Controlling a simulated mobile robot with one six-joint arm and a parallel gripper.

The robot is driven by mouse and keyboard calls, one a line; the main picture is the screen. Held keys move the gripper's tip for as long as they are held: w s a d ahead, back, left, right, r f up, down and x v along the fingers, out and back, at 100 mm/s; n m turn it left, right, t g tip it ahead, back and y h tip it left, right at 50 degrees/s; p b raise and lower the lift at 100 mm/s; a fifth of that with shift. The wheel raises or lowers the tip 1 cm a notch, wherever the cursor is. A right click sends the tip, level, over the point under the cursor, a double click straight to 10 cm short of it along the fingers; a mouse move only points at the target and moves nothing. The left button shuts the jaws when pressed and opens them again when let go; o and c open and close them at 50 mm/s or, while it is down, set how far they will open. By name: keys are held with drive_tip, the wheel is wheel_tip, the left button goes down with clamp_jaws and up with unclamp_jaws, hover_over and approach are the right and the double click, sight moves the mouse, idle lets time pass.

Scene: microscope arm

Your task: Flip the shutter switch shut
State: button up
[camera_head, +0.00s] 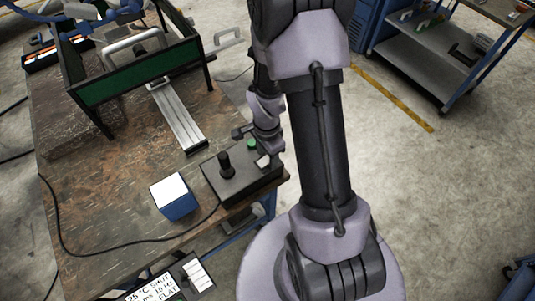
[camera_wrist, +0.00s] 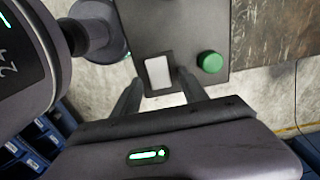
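A dark control box (camera_head: 238,186) sits at the table's front right corner. It bears a black joystick (camera_head: 225,166), a green button (camera_head: 251,144) and a white rectangular switch (camera_head: 263,161), which looks like the shutter switch. In the wrist view, the white switch (camera_wrist: 158,73) sits near the edge of the box, with the green button (camera_wrist: 210,62) to its right. My gripper (camera_wrist: 159,80) is open and empty, with one finger on each side of the switch in that view. I cannot tell whether a finger touches it.
A blue box with a white top (camera_head: 173,192) stands left of the control box. A display with text (camera_head: 153,289) shows at the bottom; "SHUT" is legible. A green-walled frame (camera_head: 135,75) and a metal rail (camera_head: 178,115) lie behind. A black cable (camera_head: 130,243) crosses the table.

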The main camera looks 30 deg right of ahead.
sight(267, 160)
wheel_tip(267, 160, up, 17)
drive_tip(key=p, duration=0.5)
drive_tip(key=shift+r, duration=0.2)
drive_tip(key=s+a+r+n+t+y+b, duration=0.1)
drive_tip(key=s+a+r+n+t+b, duration=0.2)
drive_tip(key=s+a+n+b, duration=0.2)
drive_tip(key=s+a+r+n+t+y+b, duration=0.1)
drive_tip(key=s+a+r+n+t+b, duration=0.1)
drive_tip(key=s+a+n+b, duration=0.4)
drive_tip(key=a+n+b, duration=0.1)
drive_tip(key=a+n, duration=0.1)
drive_tip(key=a, duration=0.1)
drive_tip(key=shift+s+a+r+t+b, duration=0.2)
drive_tip(key=shift+a+r+t+b, duration=0.05)
drive_tip(key=shift+r+t+b, duration=0.15)
